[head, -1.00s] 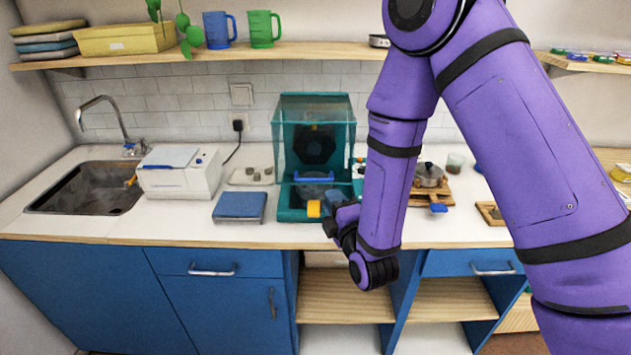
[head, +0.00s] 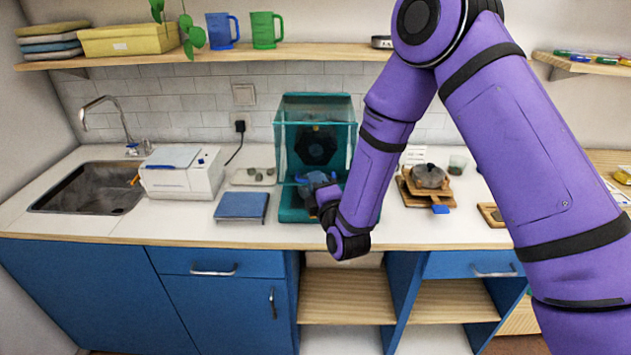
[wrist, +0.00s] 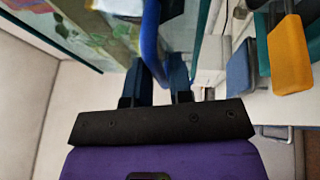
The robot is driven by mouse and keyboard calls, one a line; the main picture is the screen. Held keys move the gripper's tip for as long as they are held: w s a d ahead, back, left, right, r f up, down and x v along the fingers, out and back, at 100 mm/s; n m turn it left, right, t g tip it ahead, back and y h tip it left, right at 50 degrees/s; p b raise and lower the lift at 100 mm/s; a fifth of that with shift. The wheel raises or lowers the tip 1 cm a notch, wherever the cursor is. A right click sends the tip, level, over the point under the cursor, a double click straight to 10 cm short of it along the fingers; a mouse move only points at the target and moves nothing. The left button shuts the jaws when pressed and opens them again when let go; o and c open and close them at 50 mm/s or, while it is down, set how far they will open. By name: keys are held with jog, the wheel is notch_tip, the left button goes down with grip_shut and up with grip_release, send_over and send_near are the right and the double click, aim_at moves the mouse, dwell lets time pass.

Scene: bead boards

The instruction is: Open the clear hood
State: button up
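The clear hood (head: 315,108), teal-tinted and box-shaped, stands down over a dark machine on a teal base (head: 297,214) at the counter's middle. Its blue handle (head: 302,180) is at the lower front, partly hidden by my arm. In the wrist view the blue handle (wrist: 150,45) runs down between the two dark fingers of my gripper (wrist: 158,68). The fingers are a little apart, one on each side of it. Whether they press on it I cannot tell. In the head view my gripper (head: 318,190) is at the hood's front.
A blue flat box (head: 241,205) lies left of the hood, beside a white machine (head: 180,175) and the sink (head: 88,188). A yellow-orange block (wrist: 290,52) shows near my gripper in the wrist view.

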jog(key=shift+w+a+r, duration=0.1)
jog(key=shift+w, duration=0.3)
jog(key=shift+c, duration=0.3)
grip_shut()
jog(key=shift+r, duration=0.1)
